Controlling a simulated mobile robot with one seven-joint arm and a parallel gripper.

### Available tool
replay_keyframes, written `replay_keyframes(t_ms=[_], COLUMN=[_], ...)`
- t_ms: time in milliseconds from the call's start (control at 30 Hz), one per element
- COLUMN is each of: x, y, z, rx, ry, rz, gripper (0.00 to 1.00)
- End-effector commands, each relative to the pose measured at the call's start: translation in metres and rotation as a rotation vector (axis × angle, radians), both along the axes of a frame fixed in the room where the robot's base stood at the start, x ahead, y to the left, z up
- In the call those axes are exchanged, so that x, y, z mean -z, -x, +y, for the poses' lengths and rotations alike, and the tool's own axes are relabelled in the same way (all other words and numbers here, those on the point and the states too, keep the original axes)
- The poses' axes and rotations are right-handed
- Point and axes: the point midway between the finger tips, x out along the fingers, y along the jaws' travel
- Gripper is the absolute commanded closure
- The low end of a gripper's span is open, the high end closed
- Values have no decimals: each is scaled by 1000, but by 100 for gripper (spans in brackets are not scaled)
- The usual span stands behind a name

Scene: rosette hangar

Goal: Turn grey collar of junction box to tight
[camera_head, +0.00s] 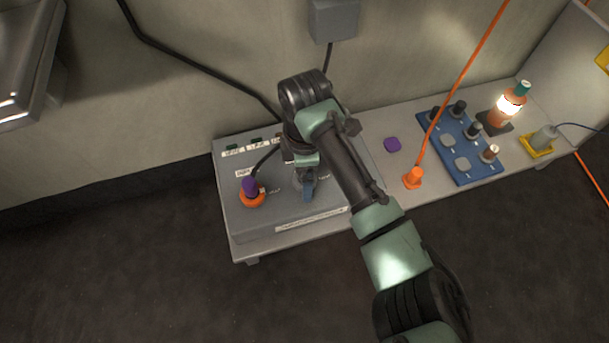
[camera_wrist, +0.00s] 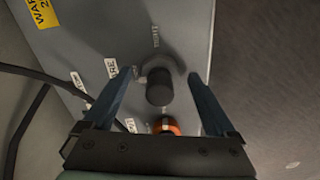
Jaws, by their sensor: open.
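The junction box (camera_head: 240,225) is a grey box with white labels on its top, standing at the left end of a low bench. In the wrist view, its grey collar (camera_wrist: 173,65) is a round ring with a dark cylindrical plug (camera_wrist: 159,90) standing out of it. My gripper (camera_wrist: 160,76) is open, with one blue finger on each side of the plug and collar; gaps show on both sides. In the head view, my gripper (camera_head: 308,188) is over the box and mostly hides the grey collar. An orange collar (camera_head: 253,201) with a purple plug (camera_head: 249,184) is to its left.
A black cable runs from the purple plug under my arm. To the right on the bench are a purple piece (camera_head: 392,144), an orange plug (camera_head: 413,178) with a cord, a blue board (camera_head: 455,148) with several knobs, and a lit lamp (camera_head: 507,106). A wall stands behind.

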Motion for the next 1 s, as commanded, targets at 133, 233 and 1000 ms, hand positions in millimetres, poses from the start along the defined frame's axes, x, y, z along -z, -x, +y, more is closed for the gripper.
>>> replay_keyframes(t_ms=[133,233,1000], x=[1,0,-2], y=[0,0,1], z=[0,0,1], rx=[0,0,17], ry=[0,0,-3], rz=[0,0,2], gripper=[9,9,94])
